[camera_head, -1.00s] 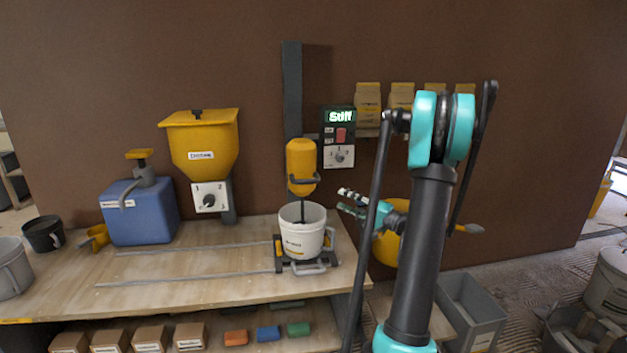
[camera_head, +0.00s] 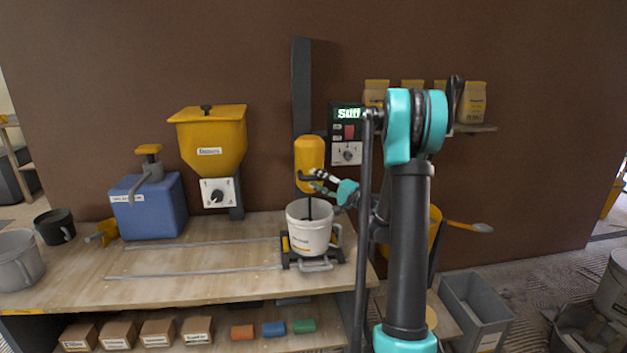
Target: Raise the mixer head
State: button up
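The yellow mixer head (camera_head: 309,152) hangs on a dark vertical column (camera_head: 301,85) above a white bucket (camera_head: 309,232). Its dark shaft goes down into the bucket, and the inside is mostly hidden. A dark handle (camera_head: 304,177) sticks out at the lower front of the head. My gripper (camera_head: 316,180) is beside the head's lower right, with its fingers at or very near the handle. I cannot tell whether the fingers touch the handle or are closed on it. The control box (camera_head: 347,133) right of the column shows a green text display, partly hidden by my arm.
The bucket sits in a dark cradle (camera_head: 313,262) on the wooden bench (camera_head: 200,280). A yellow hopper (camera_head: 209,140) and a blue container (camera_head: 147,208) stand to the left. Paper bags (camera_head: 473,102) sit on a wall shelf behind my arm.

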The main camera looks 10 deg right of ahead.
jog(key=shift+x, duration=0.95)
grip_shut()
